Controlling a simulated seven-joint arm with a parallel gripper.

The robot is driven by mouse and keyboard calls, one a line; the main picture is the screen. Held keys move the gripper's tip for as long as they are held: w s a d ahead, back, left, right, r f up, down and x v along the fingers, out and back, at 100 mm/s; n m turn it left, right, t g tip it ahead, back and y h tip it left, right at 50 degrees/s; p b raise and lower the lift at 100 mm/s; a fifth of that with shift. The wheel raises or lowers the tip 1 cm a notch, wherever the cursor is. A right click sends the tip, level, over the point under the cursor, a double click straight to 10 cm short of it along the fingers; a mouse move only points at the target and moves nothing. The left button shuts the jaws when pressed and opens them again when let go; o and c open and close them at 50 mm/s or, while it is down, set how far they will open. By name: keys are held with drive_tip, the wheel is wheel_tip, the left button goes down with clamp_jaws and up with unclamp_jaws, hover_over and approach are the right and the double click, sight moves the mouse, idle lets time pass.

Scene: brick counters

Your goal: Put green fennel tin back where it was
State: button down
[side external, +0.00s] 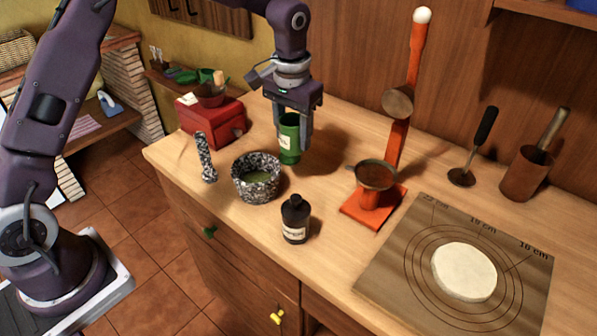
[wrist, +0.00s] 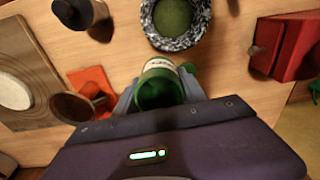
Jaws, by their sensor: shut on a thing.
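The green tin (side external: 289,138) with a pale label is between the fingers of my gripper (side external: 289,140), behind the speckled mortar in the side view. My gripper is shut on it. The tin looks upright, and I cannot tell whether its base touches the counter. In the wrist view the open top of the tin (wrist: 160,85) shows, with my gripper's fingers (wrist: 165,92) on both sides.
The speckled mortar (side external: 256,187) holds something green; its pestle (side external: 205,157) stands at left. A dark bottle (side external: 295,220) is in front. A red grinder (side external: 213,118) stands behind left, an orange press (side external: 373,198) at right. A marked board (side external: 400,270) carries pale dough (side external: 464,272).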

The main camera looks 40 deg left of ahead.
drive_tip(key=d+f, duration=0.1)
drive_tip(key=f, duration=0.2)
drive_tip(key=w+d+f, duration=0.1)
drive_tip(key=d+f, duration=0.1)
drive_tip(key=f, duration=0.1)
drive_tip(key=w+d+f, duration=0.1)
drive_tip(key=f, duration=0.3)
drive_tip(key=shift+d, duration=0.25)
drive_tip(key=shift+s+f, duration=0.1)
drive_tip(key=shift+f, duration=0.05)
drive_tip(key=c, duration=0.7)
unclamp_jaws()
drive_tip(key=shift+o, duration=0.2)
